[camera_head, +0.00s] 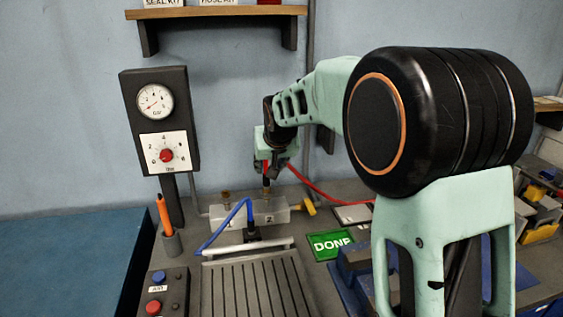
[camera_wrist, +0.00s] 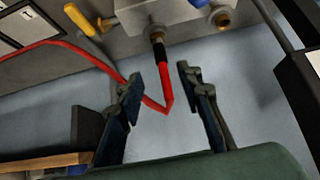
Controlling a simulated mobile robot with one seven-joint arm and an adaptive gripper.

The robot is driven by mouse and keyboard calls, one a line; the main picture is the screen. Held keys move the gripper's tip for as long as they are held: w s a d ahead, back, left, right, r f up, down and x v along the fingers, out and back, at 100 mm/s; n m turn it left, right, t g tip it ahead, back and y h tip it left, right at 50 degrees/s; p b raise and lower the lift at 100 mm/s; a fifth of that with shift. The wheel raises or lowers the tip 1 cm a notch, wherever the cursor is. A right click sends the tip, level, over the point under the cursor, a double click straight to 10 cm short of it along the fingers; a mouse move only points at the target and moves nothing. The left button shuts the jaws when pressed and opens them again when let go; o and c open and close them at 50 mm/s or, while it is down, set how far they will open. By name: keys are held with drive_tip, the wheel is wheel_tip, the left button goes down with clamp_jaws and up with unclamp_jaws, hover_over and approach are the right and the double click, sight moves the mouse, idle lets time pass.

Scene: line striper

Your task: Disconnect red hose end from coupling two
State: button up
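The red hose (camera_wrist: 166,88) has a black end (camera_wrist: 161,52) that sits on a brass coupling (camera_wrist: 155,33) of the grey block. In the head view this is the coupling (camera_head: 267,190) above the label 2 on the block (camera_head: 284,212). The red hose (camera_head: 325,194) bends there and runs right. My gripper (camera_wrist: 162,88) is open, and its two dark fingers stand apart on either side of the hose line, short of the black end. In the head view my gripper (camera_head: 268,172) is just above coupling two, its fingertips partly hard to make out.
A second brass coupling (camera_wrist: 222,18) sits beside it with no hose seen on it. A blue hose (camera_head: 228,222) loops in front of the block. A yellow handle (camera_head: 308,206) sticks out right. The gauge post (camera_head: 173,200) stands left. A green DONE plate (camera_head: 331,244) lies in front.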

drive_tip(key=shift+b+x, duration=0.95)
drive_tip(key=shift+x, duration=4.05)
clamp_jaws()
